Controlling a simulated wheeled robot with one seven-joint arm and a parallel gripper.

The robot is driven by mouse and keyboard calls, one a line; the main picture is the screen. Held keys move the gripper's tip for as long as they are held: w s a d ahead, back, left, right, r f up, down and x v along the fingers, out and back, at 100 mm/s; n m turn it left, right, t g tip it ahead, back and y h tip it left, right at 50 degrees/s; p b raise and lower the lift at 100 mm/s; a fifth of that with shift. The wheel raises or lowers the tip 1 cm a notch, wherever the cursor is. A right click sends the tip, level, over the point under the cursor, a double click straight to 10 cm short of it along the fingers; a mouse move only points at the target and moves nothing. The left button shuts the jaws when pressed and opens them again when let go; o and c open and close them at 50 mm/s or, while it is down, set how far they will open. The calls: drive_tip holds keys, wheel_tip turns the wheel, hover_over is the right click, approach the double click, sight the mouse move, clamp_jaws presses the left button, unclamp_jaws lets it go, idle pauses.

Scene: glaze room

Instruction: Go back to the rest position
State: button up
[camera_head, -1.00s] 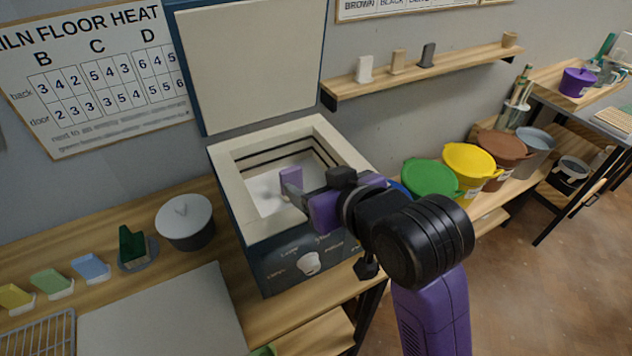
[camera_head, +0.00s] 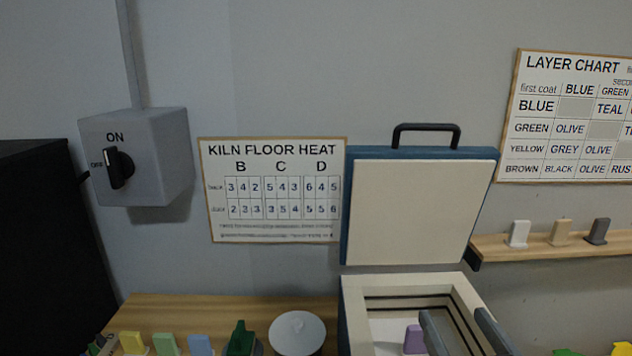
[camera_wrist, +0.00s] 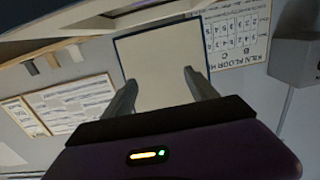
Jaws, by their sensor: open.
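My gripper (camera_head: 460,322) shows at the bottom edge of the head view, in front of the opening of the kiln (camera_head: 352,315). Its two grey fingers are spread with nothing between them. The wrist view also shows my gripper (camera_wrist: 160,78) open and empty, with the pale inner face of the raised kiln lid (camera_wrist: 150,60) beyond it. In the head view the lid (camera_head: 415,210) stands open against the wall. A purple piece (camera_head: 412,341) is inside the kiln, left of the fingers; its lower part is cut off. The rest of my arm is out of the head view.
A switch box (camera_head: 150,160) is on the wall at left, beside a dark cabinet (camera_head: 45,240). A shelf (camera_head: 560,246) with small samples juts out at right.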

drive_tip(key=s+f+g, duration=0.1)
drive_tip(key=s+f, duration=0.4)
drive_tip(key=s, duration=0.6)
drive_tip(key=s+f+g, duration=0.1)
drive_tip(key=s+f, duration=0.5)
drive_tip(key=s, duration=0.5)
drive_tip(key=s+f, duration=0.6)
drive_tip(key=s, duration=0.5)
drive_tip(key=shift+s+f+g, duration=0.25)
drive_tip(key=shift+s+g, duration=0.05)
drive_tip(key=shift+g, duration=0.1)
